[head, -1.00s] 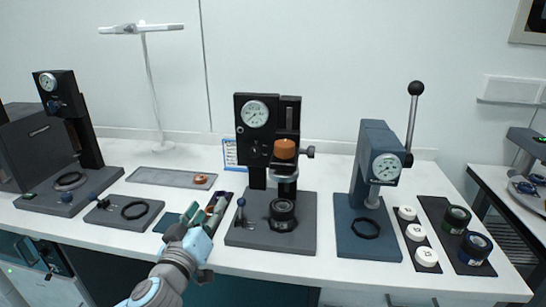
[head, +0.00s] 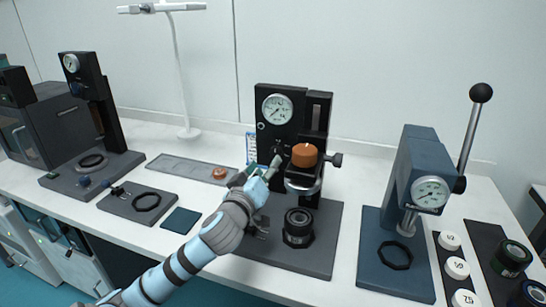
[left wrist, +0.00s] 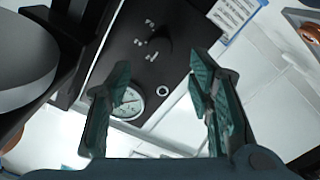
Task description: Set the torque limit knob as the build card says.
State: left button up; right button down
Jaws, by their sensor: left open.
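The black press panel (head: 268,135) stands upright at the middle of the table, with a round gauge (head: 277,109) near its top. In the left wrist view a dark round knob (left wrist: 159,39) on this panel shows faintly, with small white marks beside it. My left gripper (head: 271,166) is just in front of the panel's lower left part. In the left wrist view its green fingers (left wrist: 160,92) are spread with nothing between them, and the knob lies beyond them. The build card (head: 251,146) is partly hidden behind the panel and gripper; its print (left wrist: 232,14) is too small to read.
An orange cylinder (head: 304,155) sits right beside the gripper on the press, above a black ring-shaped part (head: 298,224). A blue lever press (head: 398,205) stands to the right. A grey tray (head: 185,170) and a dark fixture plate (head: 140,202) lie to the left.

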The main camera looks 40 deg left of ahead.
aim_at(275, 154)
pick_arm(q)
jog(key=x, duration=0.6)
jog(key=shift+w+f, duration=0.15)
jog(key=shift+f, duration=0.1)
jog(key=shift+w+r, duration=0.1)
jog(key=shift+w, duration=0.1)
jog(key=shift+s+a, duration=0.1)
grip_shut()
